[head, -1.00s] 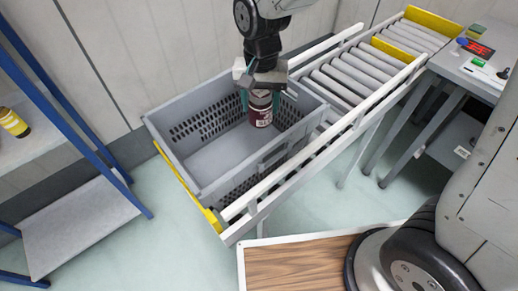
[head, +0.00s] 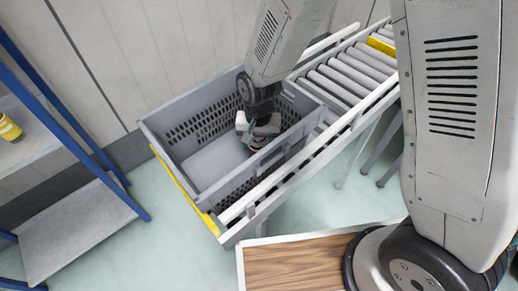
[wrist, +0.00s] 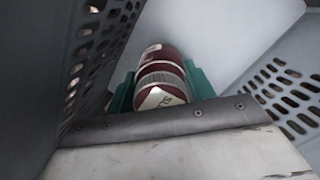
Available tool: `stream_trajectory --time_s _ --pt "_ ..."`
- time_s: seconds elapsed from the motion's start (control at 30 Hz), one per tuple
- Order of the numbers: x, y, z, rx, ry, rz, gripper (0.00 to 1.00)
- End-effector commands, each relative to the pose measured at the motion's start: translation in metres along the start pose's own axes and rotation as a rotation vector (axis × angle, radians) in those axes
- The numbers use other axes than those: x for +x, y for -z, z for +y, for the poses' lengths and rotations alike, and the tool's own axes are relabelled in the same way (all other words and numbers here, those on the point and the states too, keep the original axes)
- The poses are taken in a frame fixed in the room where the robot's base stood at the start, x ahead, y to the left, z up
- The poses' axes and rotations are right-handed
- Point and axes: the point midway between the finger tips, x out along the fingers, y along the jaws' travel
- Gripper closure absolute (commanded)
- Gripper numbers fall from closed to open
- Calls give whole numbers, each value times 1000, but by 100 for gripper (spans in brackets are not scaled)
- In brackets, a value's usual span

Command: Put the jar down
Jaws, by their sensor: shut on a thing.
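The jar is dark red with a pale label. It shows in the wrist view (wrist: 160,78) between my green fingers, and only a small part of it shows in the head view (head: 256,146), under my gripper. My gripper (wrist: 160,88) is shut on the jar. It is inside the grey crate (head: 178,172), towards its right end in the head view (head: 257,143). The crate's perforated walls stand on both sides in the wrist view. I cannot tell whether the jar touches the crate floor.
The crate sits at the end of a roller conveyor (head: 350,75) with a white side rail. A blue-framed shelf (head: 75,235) stands at left with a yellow container (head: 8,128) on it. The crate floor left of my gripper is bare.

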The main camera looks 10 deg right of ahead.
Motion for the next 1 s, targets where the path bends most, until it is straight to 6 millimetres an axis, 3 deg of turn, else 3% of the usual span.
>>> stream_trajectory --time_s 0.2,0.5,0.53,0.6,1.0 --pt "29 1 1 0 -1 -1 80" --pt "31 1 1 0 0 0 80" --pt "31 1 1 0 -1 -1 44" --pt "31 1 1 0 0 -1 25" --pt "23 2 1 1 1 1 25"
